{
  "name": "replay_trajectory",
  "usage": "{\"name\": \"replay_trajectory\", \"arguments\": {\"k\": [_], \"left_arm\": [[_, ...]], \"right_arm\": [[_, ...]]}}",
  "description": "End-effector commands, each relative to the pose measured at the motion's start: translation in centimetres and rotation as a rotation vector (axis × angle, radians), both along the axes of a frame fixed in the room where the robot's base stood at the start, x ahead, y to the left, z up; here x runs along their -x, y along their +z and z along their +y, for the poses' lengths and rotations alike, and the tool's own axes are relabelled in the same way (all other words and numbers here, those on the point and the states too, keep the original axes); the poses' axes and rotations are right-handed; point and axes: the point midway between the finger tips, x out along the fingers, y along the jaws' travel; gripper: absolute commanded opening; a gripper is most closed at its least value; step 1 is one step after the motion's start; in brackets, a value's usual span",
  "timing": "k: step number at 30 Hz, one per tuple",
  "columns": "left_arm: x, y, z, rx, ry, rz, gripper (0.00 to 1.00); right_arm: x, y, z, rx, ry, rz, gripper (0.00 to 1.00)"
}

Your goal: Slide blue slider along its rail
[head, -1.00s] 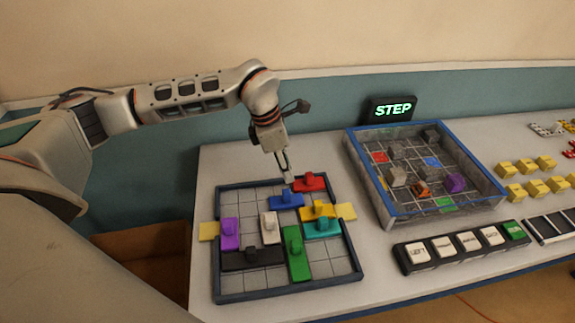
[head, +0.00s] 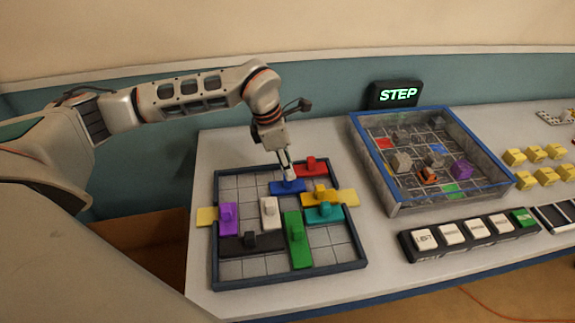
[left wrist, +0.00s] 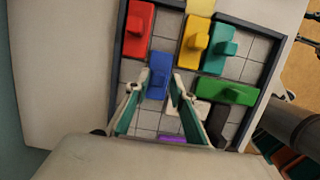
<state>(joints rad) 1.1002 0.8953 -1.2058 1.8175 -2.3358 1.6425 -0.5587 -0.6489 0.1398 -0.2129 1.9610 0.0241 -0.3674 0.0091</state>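The blue slider (head: 281,189) lies flat on the square grid board (head: 234,270) near its far side, between the red slider (head: 311,168) and the white slider (head: 268,212). My left gripper (head: 288,174) points down over the blue slider, and its fingertips hide most of the knob in the head view. In the left wrist view the fingers of the left gripper (left wrist: 158,82) are spread, one on each side of the blue slider (left wrist: 158,70). I cannot tell whether either finger touches it. My right gripper is in neither view.
Yellow (head: 327,197), teal (head: 325,213), green (head: 298,240), purple (head: 228,220) and black (head: 250,243) sliders share the board. A blue-rimmed walled box (head: 452,200) stands to the right, with a STEP sign (head: 397,94) behind it and a button strip (head: 465,239) in front.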

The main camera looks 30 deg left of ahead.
Motion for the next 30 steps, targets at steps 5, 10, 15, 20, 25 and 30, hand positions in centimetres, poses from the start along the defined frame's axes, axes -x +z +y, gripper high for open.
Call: {"name": "replay_trajectory", "arguments": {"k": [5,10,15,20,25,30], "left_arm": [[0.0,-1.0,0.0,0.0,0.0,0.001,0.24],[0.1,-2.0,0.0,0.0,0.0,0.003,0.24],[0.0,-2.9,0.0,-0.001,0.001,0.002,0.24],[0.0,-3.7,0.0,0.0,0.0,0.001,0.24],[0.0,-4.0,0.0,-0.001,0.0,0.001,0.24],[0.0,-3.9,0.0,-0.001,0.0,0.001,0.24]], "right_arm": [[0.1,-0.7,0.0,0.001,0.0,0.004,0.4],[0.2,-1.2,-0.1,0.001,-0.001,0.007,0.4],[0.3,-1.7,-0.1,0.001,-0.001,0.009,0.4],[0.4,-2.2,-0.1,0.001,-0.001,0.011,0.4],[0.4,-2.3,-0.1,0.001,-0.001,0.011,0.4],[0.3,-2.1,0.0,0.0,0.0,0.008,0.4]]}}
